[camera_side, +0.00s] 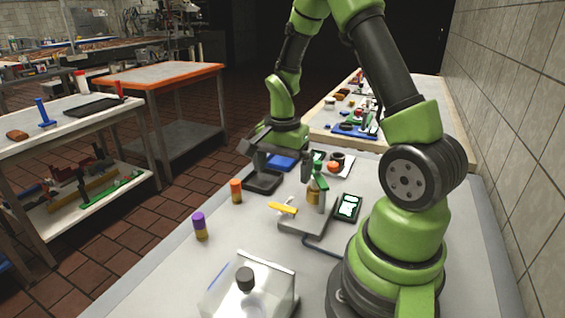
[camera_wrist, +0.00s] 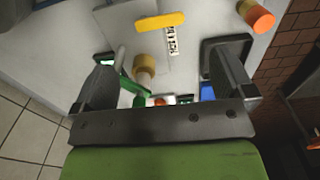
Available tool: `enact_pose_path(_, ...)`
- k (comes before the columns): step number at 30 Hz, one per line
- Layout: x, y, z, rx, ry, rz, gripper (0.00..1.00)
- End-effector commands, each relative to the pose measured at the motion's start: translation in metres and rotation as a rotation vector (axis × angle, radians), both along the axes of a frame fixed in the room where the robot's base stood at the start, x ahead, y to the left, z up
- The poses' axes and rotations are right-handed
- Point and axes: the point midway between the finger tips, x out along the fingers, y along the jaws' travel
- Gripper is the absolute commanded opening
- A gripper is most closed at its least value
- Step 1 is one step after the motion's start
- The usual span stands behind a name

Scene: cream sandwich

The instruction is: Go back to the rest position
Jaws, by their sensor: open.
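My gripper (camera_side: 265,156) is above the far left part of the white table, over the black tray, with its jaws apart. In the wrist view my gripper (camera_wrist: 163,82) shows two dark fingers spread wide with nothing held between them. A tan cylinder (camera_wrist: 145,66) and a green part (camera_wrist: 130,86) appear below, in the gap between the fingers. The black tray (camera_side: 263,182) lies under the gripper in the side view. It is partly hidden behind the right finger in the wrist view (camera_wrist: 228,42).
A tan bottle (camera_side: 313,191) stands by a green post. A yellow bar (camera_side: 283,208), an orange-topped cylinder (camera_side: 236,191), a purple-topped cylinder (camera_side: 200,226) and a small screen (camera_side: 348,207) are nearby. A clear box (camera_side: 262,290) is at the front. A blue item (camera_side: 281,161) lies beyond the tray.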

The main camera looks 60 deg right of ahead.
Motion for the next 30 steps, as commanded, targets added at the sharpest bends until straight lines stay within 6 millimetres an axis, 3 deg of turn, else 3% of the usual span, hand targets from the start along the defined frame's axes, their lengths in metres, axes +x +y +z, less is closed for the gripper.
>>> enact_pose_path(17,0.002,0.005,0.021,-0.007,-0.020,0.035,1.00)
enact_pose_path(23,0.003,0.041,0.078,-0.052,-0.148,0.268,1.00)
enact_pose_path(30,-0.026,0.102,0.146,-0.121,-0.356,0.664,1.00)
